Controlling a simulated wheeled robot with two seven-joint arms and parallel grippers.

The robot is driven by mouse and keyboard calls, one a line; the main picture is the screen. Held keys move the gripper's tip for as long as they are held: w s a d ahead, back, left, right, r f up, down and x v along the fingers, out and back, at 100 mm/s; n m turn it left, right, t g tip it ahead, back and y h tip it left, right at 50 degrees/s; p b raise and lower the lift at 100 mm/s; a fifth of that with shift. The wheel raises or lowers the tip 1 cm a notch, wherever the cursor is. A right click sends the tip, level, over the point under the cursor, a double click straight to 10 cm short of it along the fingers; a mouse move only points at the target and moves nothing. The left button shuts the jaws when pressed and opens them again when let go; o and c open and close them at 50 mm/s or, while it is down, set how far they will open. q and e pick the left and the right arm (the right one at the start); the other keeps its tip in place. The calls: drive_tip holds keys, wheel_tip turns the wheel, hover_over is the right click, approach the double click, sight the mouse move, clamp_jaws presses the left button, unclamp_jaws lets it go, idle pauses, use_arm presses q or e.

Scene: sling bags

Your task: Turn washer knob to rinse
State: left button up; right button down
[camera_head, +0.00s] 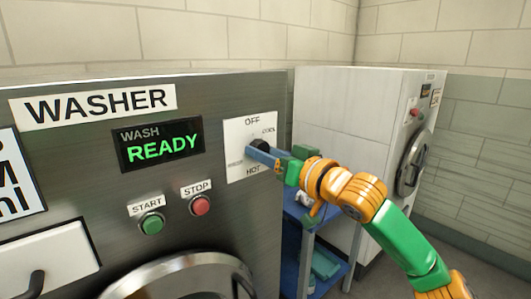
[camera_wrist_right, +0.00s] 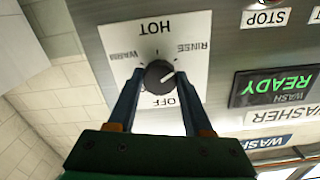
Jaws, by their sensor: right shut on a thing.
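The washer knob (camera_wrist_right: 159,75) is a round black dial on a white plate (camera_head: 236,168) at the right of the washer's front panel. In the wrist view, upside down, the plate reads HOT at the top, RINSE at the right, OFF at the bottom and a blurred word at the left. A pale mark on the knob seems to point right, toward the RINSE side. My right gripper (camera_head: 262,152) is shut on the knob; its two blue fingers also show on either side of it in the wrist view (camera_wrist_right: 158,78). My left gripper is not in view.
The display (camera_head: 161,144) reads WASH READY. Green start (camera_head: 152,223) and red stop (camera_head: 201,205) buttons sit below it, above the round door (camera_head: 180,272). A second white machine (camera_head: 345,140) and a blue shelf (camera_head: 300,262) stand to the right.

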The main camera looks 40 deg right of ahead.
drive_tip(key=shift+m, duration=0.3)
idle(0.4)
drive_tip(key=shift+c, duration=1.5)
unclamp_jaws()
drive_tip(key=s+b, duration=0.5)
drive_tip(key=s, duration=0.2)
drive_tip(key=shift+d, duration=0.3)
